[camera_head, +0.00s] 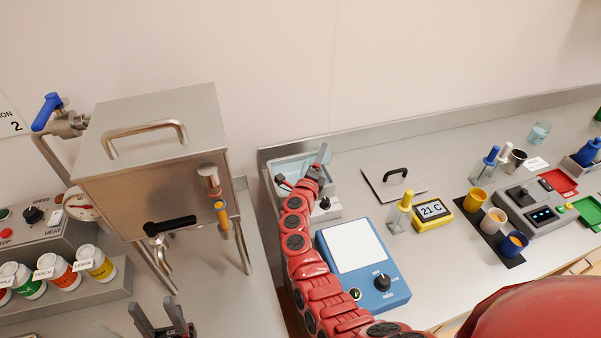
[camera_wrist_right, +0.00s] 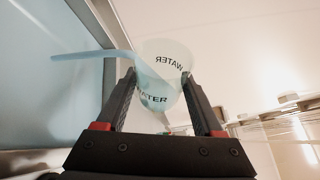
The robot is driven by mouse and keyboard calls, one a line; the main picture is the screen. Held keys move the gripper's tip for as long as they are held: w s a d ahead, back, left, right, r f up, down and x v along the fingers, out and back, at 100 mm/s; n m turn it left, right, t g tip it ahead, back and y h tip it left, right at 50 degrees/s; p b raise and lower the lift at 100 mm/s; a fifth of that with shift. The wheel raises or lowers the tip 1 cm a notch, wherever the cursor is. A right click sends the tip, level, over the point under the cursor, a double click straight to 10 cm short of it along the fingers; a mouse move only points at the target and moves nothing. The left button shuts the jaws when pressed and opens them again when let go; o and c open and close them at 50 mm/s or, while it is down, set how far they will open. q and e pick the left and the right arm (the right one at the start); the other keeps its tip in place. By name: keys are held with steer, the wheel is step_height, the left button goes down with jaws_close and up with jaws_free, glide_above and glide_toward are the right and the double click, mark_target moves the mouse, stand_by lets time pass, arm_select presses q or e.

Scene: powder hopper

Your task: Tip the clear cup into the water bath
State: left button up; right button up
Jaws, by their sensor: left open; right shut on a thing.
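The clear cup (camera_wrist_right: 166,68), printed WATER, is between the fingers of my right gripper (camera_wrist_right: 165,95) in the right wrist view. It is tilted, and a pale blue stream (camera_wrist_right: 95,55) runs from its mouth towards the left. In the head view my right gripper (camera_head: 320,160) is over the right part of the water bath (camera_head: 290,165), a steel-edged basin at the back wall. I cannot make out the cup there. The bath's pale blue interior also shows in the right wrist view (camera_wrist_right: 50,90). My left gripper (camera_head: 163,322) is open and empty at the lower edge, below the steel hopper.
The steel hopper (camera_head: 160,135) with its valve handle stands left of the bath. Another clear cup (camera_head: 540,132) stands at the back right.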

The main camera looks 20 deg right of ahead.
steer(key=shift+w+a+r+n, duration=0.1)
steer(key=shift+a+r+n, duration=0.05)
steer(key=shift+a+n, duration=0.2)
steer(key=shift+a+r+n+t+b, duration=0.1)
steer(key=shift+r+n+t+b, duration=0.15)
steer(key=shift+n+t+b, duration=0.45)
stand_by(0.9)
